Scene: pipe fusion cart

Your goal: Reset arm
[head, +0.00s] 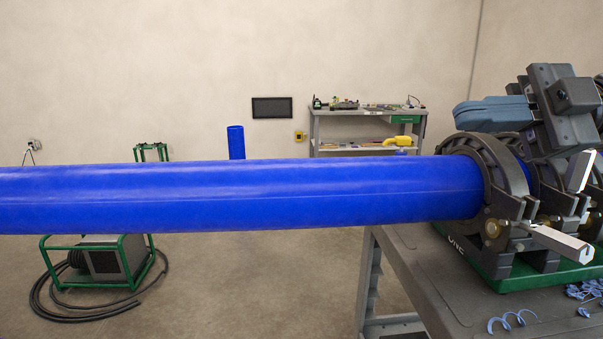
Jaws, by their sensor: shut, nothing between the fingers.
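My arm and my gripper do not show in the head view. A long blue pipe (240,197) runs level across the picture from the left edge. Its right end sits in the dark ring clamp (477,165) of the pipe fusion machine. The machine has a green base (515,278) and stands on the grey cart (425,270). A pale metal bar (560,242) sticks out at the front of the clamp. A dark unit with a blue-grey body (495,113) is above the clamps. The machine's right side is cut off by the picture edge.
Blue shavings (513,320) lie on the cart top. A green-framed unit (100,262) with a black hose (48,300) stands on the floor below the pipe. A workbench (365,125) and an upright blue pipe (236,142) are behind it. Floor between unit and cart is clear.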

